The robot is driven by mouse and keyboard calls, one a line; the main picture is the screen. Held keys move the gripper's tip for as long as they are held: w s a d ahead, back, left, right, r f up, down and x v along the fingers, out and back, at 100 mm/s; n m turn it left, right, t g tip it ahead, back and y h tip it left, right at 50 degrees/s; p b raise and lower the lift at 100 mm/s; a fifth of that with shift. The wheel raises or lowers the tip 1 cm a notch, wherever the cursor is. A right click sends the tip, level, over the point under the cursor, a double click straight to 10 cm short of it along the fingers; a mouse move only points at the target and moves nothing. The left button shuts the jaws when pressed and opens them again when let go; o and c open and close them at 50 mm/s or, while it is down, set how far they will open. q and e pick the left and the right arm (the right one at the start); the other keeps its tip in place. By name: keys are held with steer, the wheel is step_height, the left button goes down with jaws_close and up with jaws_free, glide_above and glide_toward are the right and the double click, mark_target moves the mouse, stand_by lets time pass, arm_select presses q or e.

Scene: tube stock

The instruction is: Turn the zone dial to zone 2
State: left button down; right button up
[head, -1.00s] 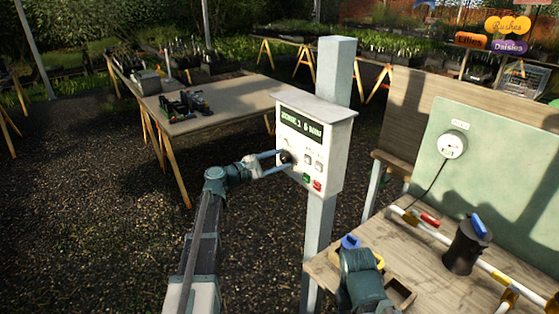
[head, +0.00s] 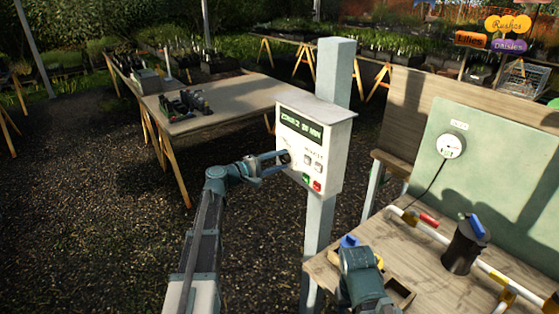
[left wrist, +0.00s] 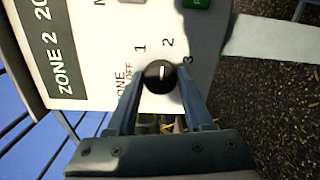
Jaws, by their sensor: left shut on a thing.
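The control box (head: 312,150) is white and stands on a post. Its green display (head: 301,125) reads zone 2 and a time that looks like 20 min. The zone dial (left wrist: 160,77) is a round black knob with a white pointer line. Around it are the marks OFF, 1, 2 and 3, and the line points towards the 2. My left gripper (head: 287,161) is at the box's front face; in the left wrist view its two fingers (left wrist: 161,92) are shut on the dial's sides. Part of my right arm shows at the lower right, but its fingers are not seen.
A wooden bench (head: 415,268) with a black canister (head: 464,249) and white pipe stands at the right. A table (head: 230,103) stands behind at the left.

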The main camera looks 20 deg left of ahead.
arm_select(q)
steer(key=shift+s+m, duration=0.1)
steer(key=shift+m, duration=0.7)
steer(key=shift+f, duration=0.1)
steer(key=shift+c, duration=1.5)
jaws_free()
steer(key=v, duration=1.3)
steer(key=shift+s+a+p, duration=0.15)
steer(key=shift+s+p, duration=0.15)
steer(key=shift+p, duration=0.1)
